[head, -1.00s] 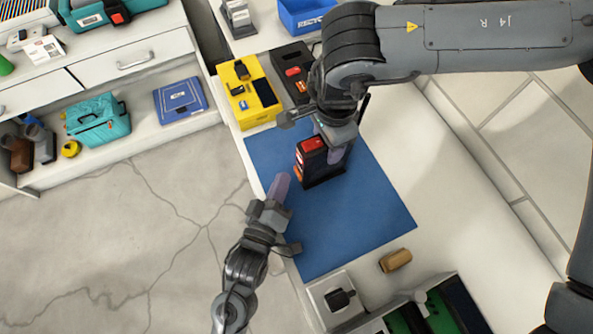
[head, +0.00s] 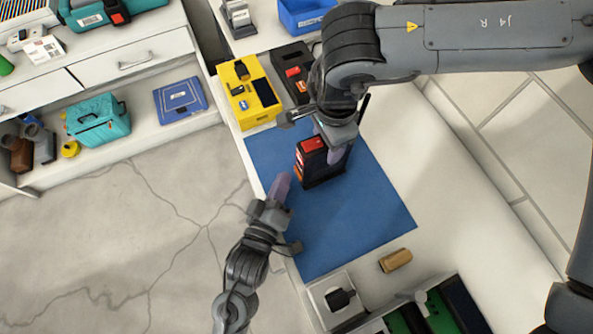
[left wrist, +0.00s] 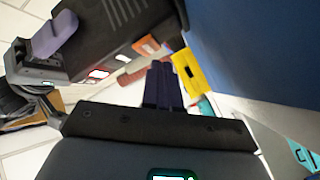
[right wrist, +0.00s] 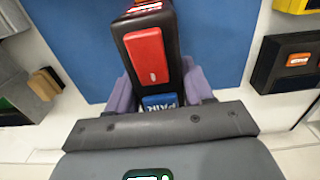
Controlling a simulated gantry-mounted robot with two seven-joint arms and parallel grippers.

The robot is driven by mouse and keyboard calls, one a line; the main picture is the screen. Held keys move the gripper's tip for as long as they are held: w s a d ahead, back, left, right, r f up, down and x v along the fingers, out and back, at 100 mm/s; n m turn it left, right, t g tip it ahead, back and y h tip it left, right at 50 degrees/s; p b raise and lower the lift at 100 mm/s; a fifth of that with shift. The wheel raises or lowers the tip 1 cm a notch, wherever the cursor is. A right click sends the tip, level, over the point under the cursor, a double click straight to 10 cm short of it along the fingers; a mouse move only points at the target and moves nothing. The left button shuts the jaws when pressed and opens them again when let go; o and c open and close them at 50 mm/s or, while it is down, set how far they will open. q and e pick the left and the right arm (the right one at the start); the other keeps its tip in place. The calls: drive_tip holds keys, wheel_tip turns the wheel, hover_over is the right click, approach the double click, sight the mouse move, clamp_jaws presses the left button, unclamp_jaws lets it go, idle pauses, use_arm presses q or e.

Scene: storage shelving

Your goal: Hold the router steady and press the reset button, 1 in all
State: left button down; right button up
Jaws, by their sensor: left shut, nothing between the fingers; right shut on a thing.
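The router (head: 322,170) is a dark upright box with a red patch on top, standing on the blue mat (head: 350,225). My right gripper (head: 337,150) is shut on it from the far side. In the right wrist view its purple fingers (right wrist: 160,95) lie on both sides of the router (right wrist: 146,58), which has a red panel and a blue "PAIR" label. My left gripper (head: 280,185) is shut and empty, just left of and apart from the router. In the left wrist view its fingers (left wrist: 162,84) point past the router (left wrist: 115,38), whose vented side shows. I cannot make out the reset button.
A yellow case (head: 245,97) and a black case (head: 291,75) stand behind the mat. A brown block (head: 395,260), a white tray with a dark piece (head: 341,299) and green boards (head: 430,310) lie in front. The mat's front part is clear.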

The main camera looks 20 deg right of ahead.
use_arm(q)
drive_tip(key=shift+d, duration=0.35)
drive_tip(key=shift+w+d, duration=0.1)
drive_tip(key=shift+d, duration=0.3)
idle(0.8)
drive_tip(key=shift+a, duration=0.85)
drive_tip(key=shift+a, duration=0.1)
drive_tip(key=shift+s+a, duration=0.2)
drive_tip(key=shift+a, duration=0.6)
drive_tip(key=shift+s+a, duration=0.15)
drive_tip(key=shift+a, duration=0.6)
drive_tip(key=shift+s+a, duration=0.2)
drive_tip(key=shift+a, duration=0.6)
use_arm(e)
drive_tip(key=o, duration=1.4)
